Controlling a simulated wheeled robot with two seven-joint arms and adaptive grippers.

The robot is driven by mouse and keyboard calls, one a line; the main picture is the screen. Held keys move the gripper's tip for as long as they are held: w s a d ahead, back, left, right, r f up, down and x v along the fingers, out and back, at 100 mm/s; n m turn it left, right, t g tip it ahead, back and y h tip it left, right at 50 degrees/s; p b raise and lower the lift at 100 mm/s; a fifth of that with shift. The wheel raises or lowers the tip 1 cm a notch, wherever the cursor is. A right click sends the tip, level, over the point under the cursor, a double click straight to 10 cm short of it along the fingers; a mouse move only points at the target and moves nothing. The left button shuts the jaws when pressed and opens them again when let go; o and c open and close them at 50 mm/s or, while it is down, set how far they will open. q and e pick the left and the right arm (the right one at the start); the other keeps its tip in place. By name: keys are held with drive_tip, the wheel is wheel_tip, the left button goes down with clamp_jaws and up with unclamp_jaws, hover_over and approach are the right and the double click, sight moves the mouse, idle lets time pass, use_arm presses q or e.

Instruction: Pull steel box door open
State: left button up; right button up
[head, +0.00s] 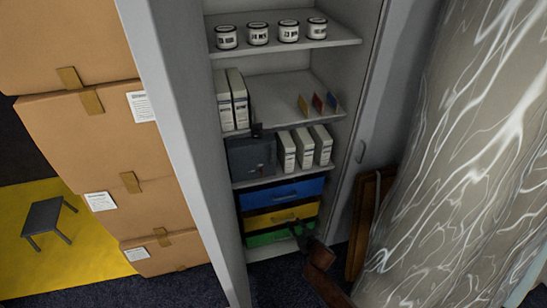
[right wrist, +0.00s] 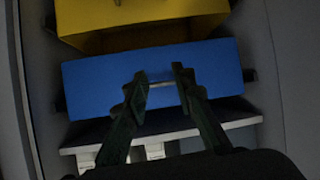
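The steel box (head: 250,157) is dark grey and stands at the left of a cabinet shelf, above the coloured drawers. Its door looks closed; small details on its front are too dark to make out. My right gripper (head: 304,236) is low in front of the drawers, below and to the right of the steel box and apart from it. In the right wrist view, my right gripper (right wrist: 160,82) is open, its two fingers apart in front of the blue drawer (right wrist: 90,83). The drawer's handle shows between the fingertips; contact cannot be told. My left gripper is out of view.
White boxes (head: 304,147) stand right of the steel box. Blue (head: 284,192), yellow (head: 282,216) and green (head: 268,238) drawers lie below. The cabinet's left side (head: 185,130) and right door (head: 372,110) flank the shelves. Cardboard boxes (head: 95,140) are stacked at left.

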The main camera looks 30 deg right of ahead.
drive_tip(key=w+r+t, duration=0.2)
drive_tip(key=w+r, duration=0.2)
drive_tip(key=r, duration=0.5)
drive_tip(key=w+r+t, duration=0.1)
drive_tip(key=w+r, duration=0.2)
drive_tip(key=r, duration=0.5)
drive_tip(key=t, duration=0.3)
approach(272, 155)
drive_tip(key=w, duration=0.1)
drive_tip(key=shift+y, duration=0.4)
drive_tip(key=w, duration=0.2)
drive_tip(key=w+b, duration=0.1)
drive_tip(key=w, duration=0.2)
drive_tip(key=w+d, duration=0.1)
drive_tip(key=w, duration=0.1)
drive_tip(key=shift+w+r, duration=0.15)
drive_tip(key=shift+w, duration=0.25)
clamp_jaws()
